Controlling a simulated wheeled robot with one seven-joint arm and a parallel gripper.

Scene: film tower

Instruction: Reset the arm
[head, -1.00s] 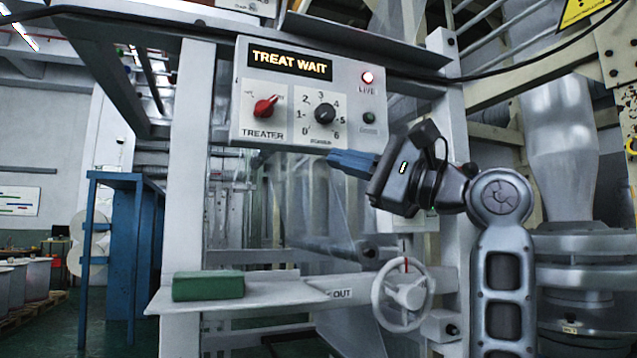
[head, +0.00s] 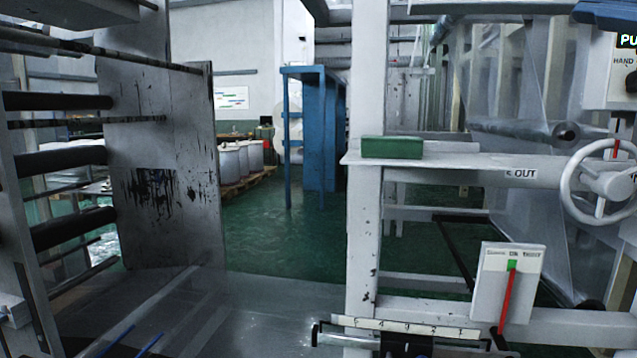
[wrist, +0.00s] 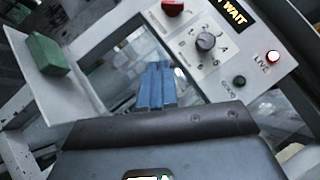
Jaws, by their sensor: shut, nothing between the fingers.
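My gripper's blue fingers (wrist: 155,88) are in the middle of the wrist view, lying together with nothing between them. They point toward the grey control panel (wrist: 225,70) and look apart from it. In the head view only the blue fingers (head: 606,12) show, at the top right edge; the rest of my arm is out of that frame. On the panel in the wrist view are a red knob (wrist: 172,8), a black dial (wrist: 205,43), a lit red LIVE lamp (wrist: 272,57) and a partly cut-off display (wrist: 236,9) reading WAIT.
A green block (head: 392,147) lies on a pale shelf (head: 450,162). A handwheel (head: 564,185) is at the right, above a white box with a red lever (head: 507,295). Black rollers (head: 65,159) stand at the left. Green floor (head: 270,225) is open in the middle.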

